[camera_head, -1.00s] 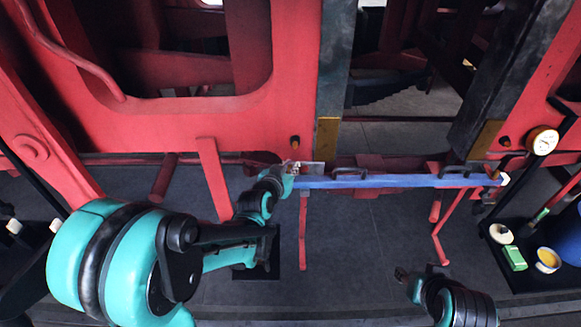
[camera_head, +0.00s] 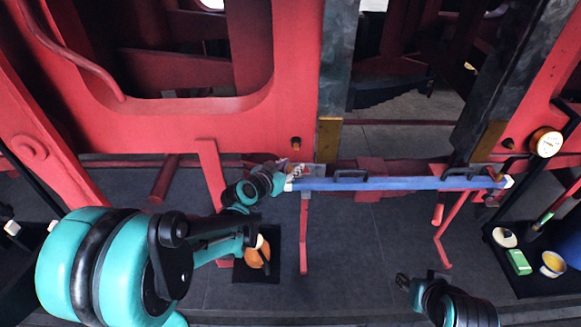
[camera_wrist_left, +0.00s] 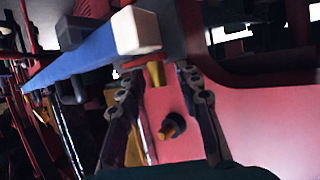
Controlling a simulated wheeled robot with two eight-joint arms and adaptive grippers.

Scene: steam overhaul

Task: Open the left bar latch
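A long blue bar (camera_head: 400,183) with white ends lies across the red frame, with dark handles on top. At its left end is a grey metal piece (camera_head: 312,170), possibly the left latch; its details are too small to tell. My left gripper (camera_head: 284,167) is beside this end. In the left wrist view its two fingers (camera_wrist_left: 163,110) are spread apart, with a brass-coloured piece (camera_wrist_left: 157,75) and a dark peg with an orange tip (camera_wrist_left: 172,128) visible between them. The bar's white end (camera_wrist_left: 137,32) is just above. I cannot see contact. My right gripper (camera_head: 403,281) is low, away from the bar; its fingers are unclear.
Red frame panels (camera_head: 180,125) and dark posts (camera_head: 335,75) rise behind the bar. An orange object (camera_head: 258,254) lies on a black mat (camera_head: 257,277) under my left arm. A gauge (camera_head: 545,143), green block (camera_head: 518,262) and yellow-topped tin (camera_head: 552,264) are at right.

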